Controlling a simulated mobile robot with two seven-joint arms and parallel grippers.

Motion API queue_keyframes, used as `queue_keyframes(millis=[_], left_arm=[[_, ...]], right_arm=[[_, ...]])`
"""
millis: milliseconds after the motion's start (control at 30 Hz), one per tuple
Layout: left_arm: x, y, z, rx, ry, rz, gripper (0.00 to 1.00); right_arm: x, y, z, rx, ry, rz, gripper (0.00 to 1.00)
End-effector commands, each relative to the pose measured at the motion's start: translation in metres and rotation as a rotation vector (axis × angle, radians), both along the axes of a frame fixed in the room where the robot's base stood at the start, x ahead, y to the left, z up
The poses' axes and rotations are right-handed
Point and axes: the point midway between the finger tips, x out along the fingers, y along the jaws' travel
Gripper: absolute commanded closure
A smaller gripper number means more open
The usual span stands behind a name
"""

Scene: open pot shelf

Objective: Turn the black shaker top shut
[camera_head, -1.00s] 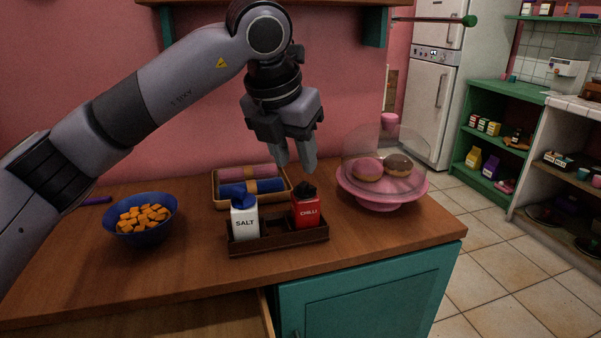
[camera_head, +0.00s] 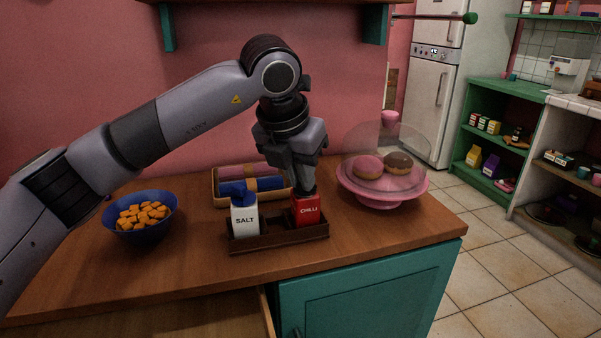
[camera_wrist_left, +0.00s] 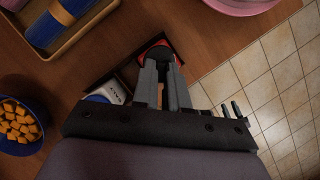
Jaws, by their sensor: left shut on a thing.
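The red chilli shaker (camera_head: 308,212) stands upright in the right part of a dark wooden rack (camera_head: 280,240). Its black top is mostly hidden by my fingers. My left gripper (camera_head: 304,190) points down from above and is shut on the black top. In the left wrist view its two fingers (camera_wrist_left: 162,58) reach to the top, with a bit of red showing around the tips. The white salt shaker (camera_head: 245,221) with a blue top stands in the rack to the left, apart from my fingers. My right gripper is not in view.
A blue bowl of orange cubes (camera_head: 141,229) stands at the left. A tray of rolled cloths (camera_head: 222,200) lies behind the rack. A pink stand (camera_head: 381,200) with doughnuts under a clear dome is close on the right. A drawer (camera_head: 200,322) is open below the counter.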

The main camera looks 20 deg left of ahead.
Motion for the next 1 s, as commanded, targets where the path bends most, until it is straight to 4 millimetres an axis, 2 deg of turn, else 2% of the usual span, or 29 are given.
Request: queue_keyframes(millis=[267, 1000], left_arm=[[0.000, 0.001, 0.001, -0.002, -0.001, -0.061, 1.00], [0.004, 0.007, 0.002, -0.001, -0.002, -0.464, 1.00]], right_arm=[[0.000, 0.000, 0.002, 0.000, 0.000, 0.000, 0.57], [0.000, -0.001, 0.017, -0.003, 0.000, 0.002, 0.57]])
